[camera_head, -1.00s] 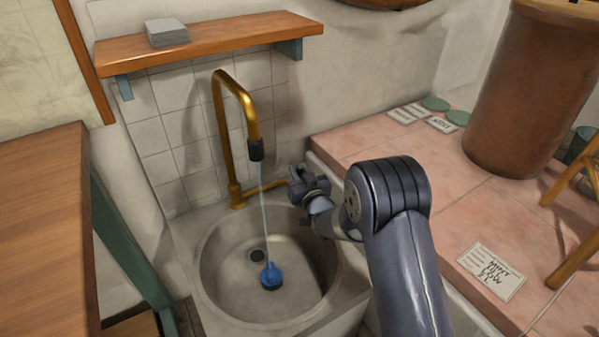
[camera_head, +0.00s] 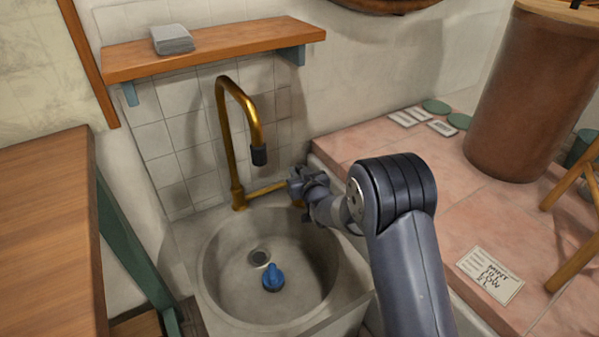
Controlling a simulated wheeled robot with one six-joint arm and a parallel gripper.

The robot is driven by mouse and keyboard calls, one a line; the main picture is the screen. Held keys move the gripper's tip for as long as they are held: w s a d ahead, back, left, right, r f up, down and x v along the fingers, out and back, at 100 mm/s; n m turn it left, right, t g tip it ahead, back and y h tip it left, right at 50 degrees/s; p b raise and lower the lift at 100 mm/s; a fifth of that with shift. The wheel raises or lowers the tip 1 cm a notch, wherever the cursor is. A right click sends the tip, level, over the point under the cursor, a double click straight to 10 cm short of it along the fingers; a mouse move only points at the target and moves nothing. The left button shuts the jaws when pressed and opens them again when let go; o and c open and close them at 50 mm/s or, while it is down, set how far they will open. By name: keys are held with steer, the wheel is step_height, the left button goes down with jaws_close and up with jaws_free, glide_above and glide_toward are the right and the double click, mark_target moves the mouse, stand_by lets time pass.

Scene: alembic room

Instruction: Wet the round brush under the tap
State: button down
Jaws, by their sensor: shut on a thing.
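The round brush (camera_head: 273,278), with a blue knob-like handle, sits handle up in the round basin of the sink (camera_head: 210,290), in front of the drain. Its underside is hidden. The brass tap (camera_head: 228,135) arches over the basin, and its dark nozzle (camera_head: 259,155) shows no water running. The brass tap lever (camera_head: 262,190) reaches right from the tap's base to my gripper (camera_head: 299,186). My gripper is shut on the lever's end at the basin's back right; the fingers partly hide it. My gripper is apart from the brush.
A wooden shelf (camera_head: 225,48) with a grey stack (camera_head: 172,39) hangs above the tap. A tiled counter (camera_head: 455,215) on the right bears a large brown container (camera_head: 524,95) and labels. A wooden table (camera_head: 45,230) stands at the left. The basin around the brush is clear.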

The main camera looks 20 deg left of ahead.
steer(key=c, duration=1.3)
jaws_free()
steer(key=shift+o, duration=0.2)
steer(key=p+v, duration=0.2)
steer(key=v, duration=0.8)
steer(key=shift+s+d, duration=0.2)
steer(key=shift+s, duration=0.05)
steer(key=shift+r, duration=0.1)
steer(key=b+x, duration=0.2)
steer(key=x, duration=0.8)
steer(key=shift+w+a, duration=0.25)
steer(key=shift+w, duration=0.05)
steer(key=shift+d, duration=0.1)
